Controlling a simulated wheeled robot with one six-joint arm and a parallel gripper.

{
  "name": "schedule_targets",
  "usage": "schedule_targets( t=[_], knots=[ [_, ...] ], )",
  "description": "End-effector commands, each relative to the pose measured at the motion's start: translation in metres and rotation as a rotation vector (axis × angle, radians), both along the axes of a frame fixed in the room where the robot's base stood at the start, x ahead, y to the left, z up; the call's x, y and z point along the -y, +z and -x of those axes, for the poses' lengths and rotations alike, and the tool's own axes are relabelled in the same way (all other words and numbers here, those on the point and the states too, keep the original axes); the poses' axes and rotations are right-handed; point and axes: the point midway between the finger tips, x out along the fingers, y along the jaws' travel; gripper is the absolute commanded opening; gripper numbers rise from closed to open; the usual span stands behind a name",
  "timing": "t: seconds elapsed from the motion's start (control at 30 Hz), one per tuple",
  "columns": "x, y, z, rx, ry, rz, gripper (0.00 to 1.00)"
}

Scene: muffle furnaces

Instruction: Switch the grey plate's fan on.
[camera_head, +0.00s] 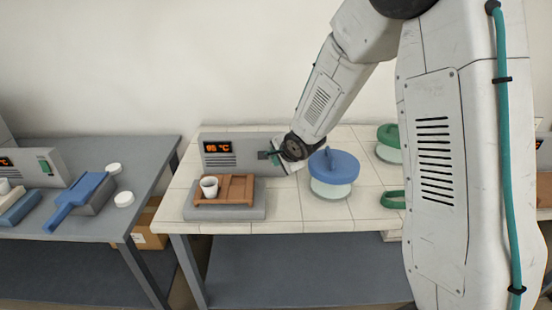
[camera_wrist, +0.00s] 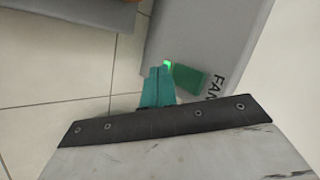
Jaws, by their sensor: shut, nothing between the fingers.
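The grey plate (camera_head: 235,208) lies on the tiled table with a brown wooden rack (camera_head: 238,188) and a white cup (camera_head: 209,187) on it. My gripper (camera_head: 270,155) is at the right end of this panel. In the wrist view, its teal fingertips (camera_wrist: 158,72) are shut and empty, at the left edge of a green fan switch (camera_wrist: 189,80). A small green light (camera_wrist: 168,64) glows by the fingertips.
A blue-lidded jar (camera_head: 333,172) stands close to the right of my gripper. A green-lidded jar (camera_head: 388,144) and a green ring (camera_head: 393,200) are further right, partly behind my arm. A grey table (camera_head: 90,225) on the left holds a blue scoop-like tool (camera_head: 75,202).

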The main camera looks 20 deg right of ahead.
Motion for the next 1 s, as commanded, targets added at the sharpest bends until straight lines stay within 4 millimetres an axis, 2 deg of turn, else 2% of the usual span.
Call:
schedule_targets(
  t=[0.17,0.6,1.0],
  knots=[
    [-0.002,0.001,0.005,0.001,0.001,0.000,0.00],
    [-0.015,0.006,0.044,0.000,0.000,0.000,0.00],
    [-0.015,0.006,0.047,0.000,0.001,0.001,0.00]
  ],
)
